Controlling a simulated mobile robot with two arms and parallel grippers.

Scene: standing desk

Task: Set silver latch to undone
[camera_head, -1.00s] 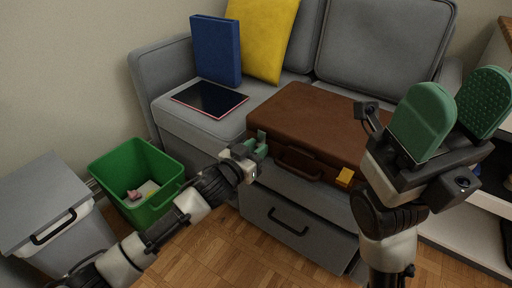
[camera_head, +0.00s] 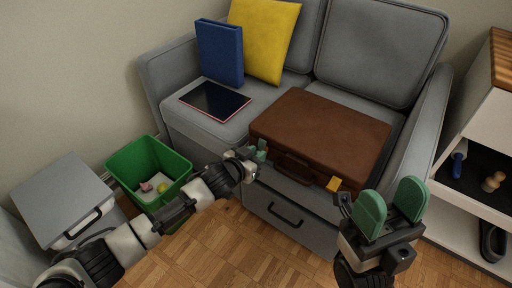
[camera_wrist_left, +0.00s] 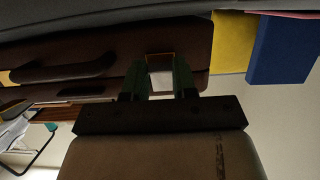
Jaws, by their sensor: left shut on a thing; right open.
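A brown briefcase (camera_head: 325,132) lies on the sofa seat, its handle (camera_head: 293,168) on the front side. My left gripper (camera_head: 257,153) is at the left end of the briefcase's front. In the left wrist view its green fingers (camera_wrist_left: 158,80) are shut on the silver latch (camera_wrist_left: 160,79), a small pale grey piece framed by a brown-orange edge. In the head view the gripper hides the latch. A yellow latch (camera_head: 334,184) shows right of the handle. My right gripper (camera_head: 392,205) is open and empty, in front of the briefcase's right side.
A tablet (camera_head: 214,100), a blue binder (camera_head: 220,53) and a yellow cushion (camera_head: 264,38) are on the sofa's left. A green bin (camera_head: 147,170) and a grey lidded bin (camera_head: 62,202) stand left. A shelf unit (camera_head: 460,215) is right. The sofa's drawer (camera_head: 290,215) is closed.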

